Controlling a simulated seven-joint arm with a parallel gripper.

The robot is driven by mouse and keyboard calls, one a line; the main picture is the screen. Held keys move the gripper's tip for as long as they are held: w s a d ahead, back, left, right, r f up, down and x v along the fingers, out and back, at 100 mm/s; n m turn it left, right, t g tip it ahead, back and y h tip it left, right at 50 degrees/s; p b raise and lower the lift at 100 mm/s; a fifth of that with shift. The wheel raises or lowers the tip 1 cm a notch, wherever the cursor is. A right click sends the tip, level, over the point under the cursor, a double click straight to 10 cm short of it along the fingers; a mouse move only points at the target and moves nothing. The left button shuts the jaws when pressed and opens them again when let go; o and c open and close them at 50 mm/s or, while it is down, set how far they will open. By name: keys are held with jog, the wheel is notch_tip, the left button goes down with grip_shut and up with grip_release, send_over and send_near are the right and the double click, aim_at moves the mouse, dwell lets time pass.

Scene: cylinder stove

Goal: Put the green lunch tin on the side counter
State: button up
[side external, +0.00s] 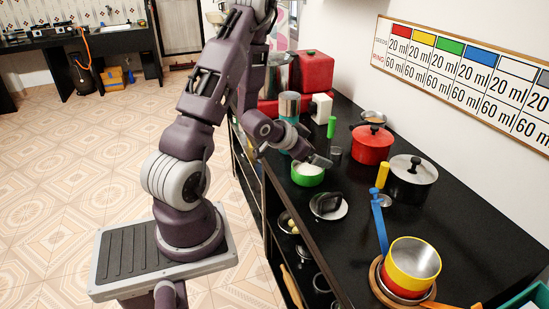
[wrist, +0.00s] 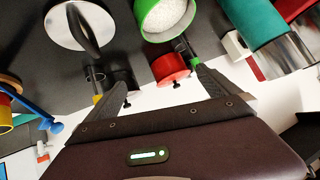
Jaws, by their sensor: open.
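A round green tin (side external: 308,178) with pale contents stands upright on the black counter (side external: 350,215) along the right wall. In the wrist view the green tin (wrist: 152,32) is at the top, cut off by the edge, with grainy white contents. My gripper (side external: 321,160) is above the tin, towards its far right side. In the wrist view my gripper (wrist: 157,76) has its fingers wide apart with nothing held between them; the tin lies beyond the fingertips. I cannot tell whether a finger touches it.
A lid with a black handle (side external: 327,206), a teal flask (side external: 289,133), a red pot (side external: 371,148), a black pot (side external: 411,182) and a yellow pot (side external: 414,262) crowd the counter. Another dark counter (side external: 115,40) stands far back left, across open floor.

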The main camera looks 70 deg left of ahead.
jog(key=s+d+r+g, duration=0.2)
jog(key=s+d+r, duration=0.2)
jog(key=d+r, duration=0.95)
jog(key=s+d+r+g+h, duration=0.1)
jog(key=s+d+r+h, duration=0.1)
jog(key=s+d, duration=0.4)
jog(key=s+d+r+m+g+h, duration=0.1)
jog(key=s+d+r, duration=0.2)
jog(key=s+d, duration=0.3)
jog(key=s, duration=0.5)
jog(key=shift+r+h, duration=0.4)
jog(key=shift+s, duration=0.1)
